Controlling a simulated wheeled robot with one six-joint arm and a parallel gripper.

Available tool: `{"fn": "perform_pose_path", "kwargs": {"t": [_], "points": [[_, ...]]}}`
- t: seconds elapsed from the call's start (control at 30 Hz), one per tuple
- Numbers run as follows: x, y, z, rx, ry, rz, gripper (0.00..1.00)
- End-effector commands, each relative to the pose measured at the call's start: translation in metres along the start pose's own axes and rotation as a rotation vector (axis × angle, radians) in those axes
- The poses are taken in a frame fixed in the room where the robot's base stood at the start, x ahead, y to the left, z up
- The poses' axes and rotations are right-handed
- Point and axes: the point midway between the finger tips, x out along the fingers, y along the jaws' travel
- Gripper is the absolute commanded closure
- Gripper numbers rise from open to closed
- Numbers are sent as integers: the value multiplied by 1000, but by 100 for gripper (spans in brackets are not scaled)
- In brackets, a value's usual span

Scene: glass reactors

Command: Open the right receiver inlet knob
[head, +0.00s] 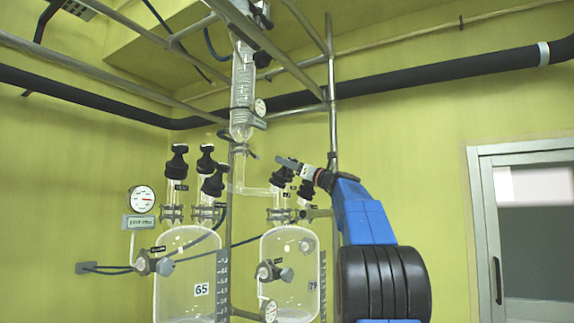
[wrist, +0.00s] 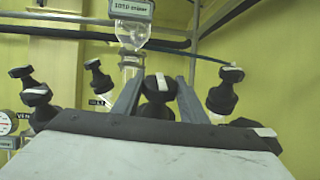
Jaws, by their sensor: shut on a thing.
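The right receiver (head: 290,250) is a clear glass vessel with black knobs on its top necks. My gripper (head: 287,163) reaches in from the right at the height of these knobs. In the wrist view, its two grey fingers stand on either side of a black knob (wrist: 159,88) with a white mark on top, and the gripper is shut on it. In the head view, a black knob (head: 283,178) shows just below the fingertips. I cannot read a label naming this knob, and its lower part is hidden in the wrist view.
The left receiver (head: 187,265), marked 65, stands beside it with several black knobs. A vertical glass column (head: 243,90) and metal frame poles rise behind. A pressure gauge (head: 142,199) hangs at left. Another black knob (wrist: 224,90) stands close right of the fingers in the wrist view.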

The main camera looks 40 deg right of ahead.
Motion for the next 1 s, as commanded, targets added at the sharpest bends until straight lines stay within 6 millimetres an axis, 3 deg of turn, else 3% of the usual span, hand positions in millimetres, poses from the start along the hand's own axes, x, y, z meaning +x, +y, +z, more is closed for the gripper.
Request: {"fn": "perform_pose_path", "kwargs": {"t": [0.13, 0.17, 0.2, 0.23, 0.53, 0.67, 1.0], "points": [[0, 0, 0, 0, 0, -1, 84], [0, 0, 0, 0, 1, -1, 54], [0, 0, 0, 0, 1, -1, 45], [0, 0, 0, 0, 1, -1, 43], [-1, 0, 0, 0, 1, -2, 43], [-10, 0, 0, 0, 1, -4, 43], [-72, -1, 0, -1, 1, -5, 43]]}}
